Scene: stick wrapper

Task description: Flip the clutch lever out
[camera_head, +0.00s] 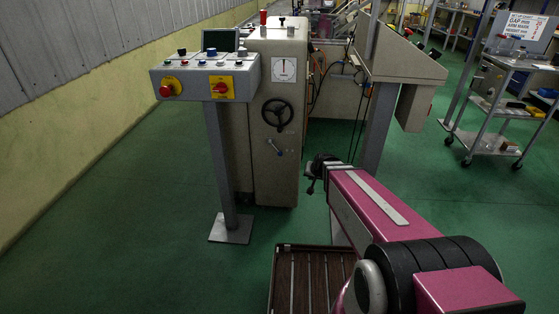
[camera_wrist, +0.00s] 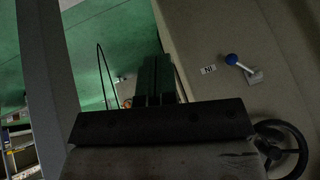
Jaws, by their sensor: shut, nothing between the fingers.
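The clutch lever (camera_head: 276,147) is a small lever with a blue knob on the front of the beige machine cabinet, below the black handwheel (camera_head: 277,114). In the wrist view the lever (camera_wrist: 237,63) shows its blue ball and a pale base, beside a small white label (camera_wrist: 208,69) that reads "IN" upside down. My gripper (camera_wrist: 155,80) is shut and empty. In the wrist view its dark fingers are left of the lever and apart from it. In the head view my gripper (camera_head: 312,187) is small and dark, low and right of the cabinet, its fingers unclear.
A control console (camera_head: 206,80) with red stop buttons stands on a post left of the cabinet. A slatted platform (camera_head: 284,285) lies on the floor in front. A sloped machine frame (camera_head: 402,55) is at the right, with a wheeled cart (camera_head: 494,110) beyond. Green floor is open at the left.

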